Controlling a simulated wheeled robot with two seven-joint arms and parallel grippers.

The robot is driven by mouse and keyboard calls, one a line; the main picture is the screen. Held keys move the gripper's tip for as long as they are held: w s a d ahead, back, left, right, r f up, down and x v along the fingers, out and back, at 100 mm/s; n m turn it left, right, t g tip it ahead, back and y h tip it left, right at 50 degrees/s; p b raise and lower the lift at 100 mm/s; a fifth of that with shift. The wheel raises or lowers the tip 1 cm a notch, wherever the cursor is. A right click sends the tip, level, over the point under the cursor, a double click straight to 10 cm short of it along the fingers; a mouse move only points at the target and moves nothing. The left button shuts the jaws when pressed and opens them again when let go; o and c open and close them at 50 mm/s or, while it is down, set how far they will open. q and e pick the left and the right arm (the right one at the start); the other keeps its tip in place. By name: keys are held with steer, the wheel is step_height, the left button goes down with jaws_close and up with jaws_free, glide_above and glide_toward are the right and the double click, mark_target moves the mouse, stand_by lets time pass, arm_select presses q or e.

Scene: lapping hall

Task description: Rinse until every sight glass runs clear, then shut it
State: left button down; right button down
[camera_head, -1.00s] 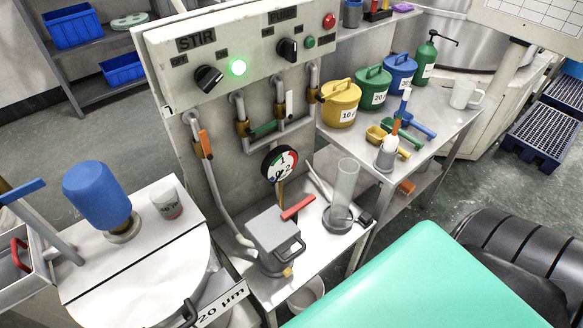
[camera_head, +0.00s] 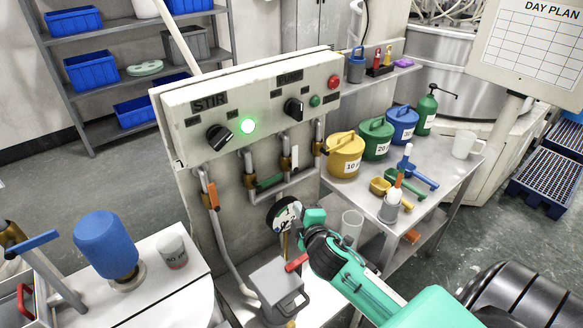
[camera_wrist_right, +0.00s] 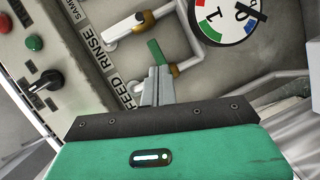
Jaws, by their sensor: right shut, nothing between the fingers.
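The panel (camera_head: 250,95) carries pipes with a green lever (camera_head: 269,182), a white lever (camera_head: 295,157) and an orange lever (camera_head: 213,195). A red lever (camera_head: 297,263) sits by the grey box on the bench. A clear glass cylinder (camera_head: 352,224) stands behind my right arm, its lower part hidden. My right gripper (camera_head: 304,213) is in front of the dial gauge (camera_head: 281,213), covering part of it. In the right wrist view its fingers (camera_wrist_right: 157,78) are shut and empty, their tips close to the green lever (camera_wrist_right: 157,51); contact is unclear. My left gripper is not in view.
A grey box (camera_head: 275,283) with a handle is below my right gripper. Yellow (camera_head: 345,153), green (camera_head: 376,140) and blue (camera_head: 402,124) lidded pots stand on the right bench. A blue bottle (camera_head: 104,243) and a cup (camera_head: 172,250) stand at left.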

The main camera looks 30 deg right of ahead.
mark_target(295, 158)
steer(key=w+d+r+n+t+p, duration=0.1)
steer(key=w+d+r+n+p, duration=0.1)
steer(key=w, duration=0.5)
steer(key=w+d+r+n+t+p, duration=0.1)
steer(key=w+d+r+p, duration=0.1)
steer(key=w+d, duration=0.2)
steer(key=w, duration=0.3)
steer(key=shift+d+r+n+y+p, duration=0.2)
steer(key=shift+d+n+y+p, duration=0.1)
steer(key=shift+d+n+p, duration=0.1)
steer(key=shift+a, duration=0.1)
steer(key=shift+w, duration=0.1)
